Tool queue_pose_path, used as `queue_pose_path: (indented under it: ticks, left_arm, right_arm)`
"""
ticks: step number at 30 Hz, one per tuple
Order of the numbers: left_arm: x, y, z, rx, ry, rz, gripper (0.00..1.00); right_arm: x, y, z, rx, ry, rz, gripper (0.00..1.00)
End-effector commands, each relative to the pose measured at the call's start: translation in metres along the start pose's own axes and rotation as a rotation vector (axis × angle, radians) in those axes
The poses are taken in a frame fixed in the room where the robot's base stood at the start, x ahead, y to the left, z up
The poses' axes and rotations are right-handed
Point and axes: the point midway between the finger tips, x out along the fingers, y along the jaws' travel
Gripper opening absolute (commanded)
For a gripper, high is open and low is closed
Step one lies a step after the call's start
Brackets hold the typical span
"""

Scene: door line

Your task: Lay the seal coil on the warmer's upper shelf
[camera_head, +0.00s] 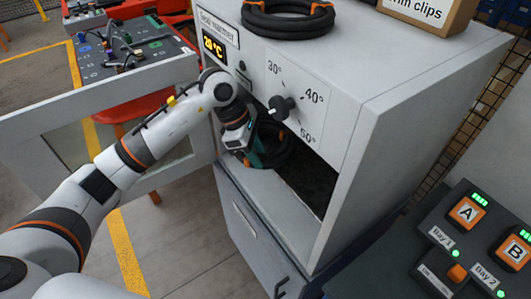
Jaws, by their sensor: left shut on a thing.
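The grey seal warmer (400,110) stands in the middle, its front opening facing left and down in the picture. My left gripper (254,158) is at this opening, shut on a black seal coil (284,150). The coil is at the left part of the opening, above the pale shelf floor (262,187); I cannot tell whether it touches the shelf. The gripper and wrist hide part of the coil. The inside is dark towards the right. Another black coil with orange bands (290,18) lies on top of the warmer. My right gripper is out of view.
The warmer's windowed door (50,122) stands open to the left, behind my left arm. A dial (282,107) sticks out above the opening, beside a 20 °C display (214,47). A clips box (430,12) sits on top. A button panel (470,245) is at lower right.

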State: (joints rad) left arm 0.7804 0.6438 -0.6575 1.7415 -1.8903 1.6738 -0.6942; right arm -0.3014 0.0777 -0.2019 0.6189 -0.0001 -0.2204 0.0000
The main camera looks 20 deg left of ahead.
Motion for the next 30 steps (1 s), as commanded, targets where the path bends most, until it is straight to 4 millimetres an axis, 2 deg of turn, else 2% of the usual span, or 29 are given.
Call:
queue_pose_path:
  ticks: [1,4,9,18,19,22,30]
  left_arm:
    - [-0.001,0.000,-0.013,0.003,0.006,0.001,0.00]
    - [0.007,0.001,-0.025,0.002,0.005,0.002,0.00]
    - [0.020,0.000,-0.015,0.000,0.002,-0.002,0.00]
    - [0.023,-0.001,-0.014,0.002,0.002,-0.003,0.00]
    - [0.024,0.000,-0.013,0.001,0.001,0.000,0.34]
    - [0.023,0.000,-0.014,0.001,0.001,0.000,0.50]
    - [0.023,0.000,-0.014,0.001,0.001,0.000,0.52]
  right_arm:
    - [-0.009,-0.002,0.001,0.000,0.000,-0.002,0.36]
    - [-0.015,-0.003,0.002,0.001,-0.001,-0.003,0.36]
    - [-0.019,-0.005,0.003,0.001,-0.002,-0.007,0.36]
    - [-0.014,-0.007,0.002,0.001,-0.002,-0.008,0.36]
    - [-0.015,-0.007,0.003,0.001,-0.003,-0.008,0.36]
    - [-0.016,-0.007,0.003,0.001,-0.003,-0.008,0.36]
    - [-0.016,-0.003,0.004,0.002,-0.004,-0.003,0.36]
